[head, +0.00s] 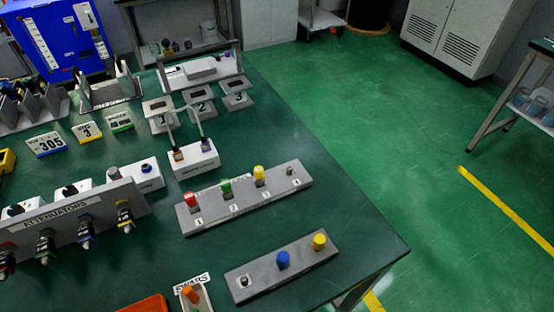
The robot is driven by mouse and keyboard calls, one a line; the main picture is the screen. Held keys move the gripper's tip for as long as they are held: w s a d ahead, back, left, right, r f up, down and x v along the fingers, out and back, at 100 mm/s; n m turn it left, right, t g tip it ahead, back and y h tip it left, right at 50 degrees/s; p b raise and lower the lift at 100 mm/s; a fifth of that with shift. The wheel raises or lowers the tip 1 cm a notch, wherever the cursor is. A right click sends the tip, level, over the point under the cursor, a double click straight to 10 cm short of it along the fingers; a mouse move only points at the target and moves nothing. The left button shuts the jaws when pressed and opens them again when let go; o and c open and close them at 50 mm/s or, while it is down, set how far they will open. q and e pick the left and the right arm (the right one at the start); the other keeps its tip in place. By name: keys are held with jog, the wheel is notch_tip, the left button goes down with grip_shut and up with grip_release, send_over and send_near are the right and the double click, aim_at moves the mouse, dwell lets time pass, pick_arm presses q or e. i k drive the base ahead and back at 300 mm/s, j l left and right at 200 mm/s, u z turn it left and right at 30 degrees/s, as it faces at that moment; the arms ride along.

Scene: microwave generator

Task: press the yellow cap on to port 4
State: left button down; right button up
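A grey port bar (243,200) lies on the green table. A red cap (191,200) sits at port 1, a green cap (225,186) at the second position and a yellow cap (259,173) at the third. The fourth position, port 4 (291,171), shows a small bare fitting with no coloured cap. A second grey bar (262,275) nearer the front holds a bare fitting (243,281), a blue cap (283,260) and another yellow cap (319,241) at its right end. Neither of my grippers shows in the head view.
An attenuator panel (75,220) with several knobs stands at left. A white box (192,159) with two cables is behind the port bar. A swab holder (194,296) and an orange tray (146,304) are at the front. The table's right edge is close to both bars.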

aim_at(319, 242)
jog(key=u, duration=0.4)
jog(key=l+u, duration=0.15)
jog(key=u, duration=0.6)
jog(key=k+u, duration=0.1)
jog(key=u, duration=0.25)
jog(key=k+l+u, duration=0.95)
jog(key=k+u, duration=0.2)
jog(key=k+l, duration=0.1)
jog(key=k, duration=0.2)
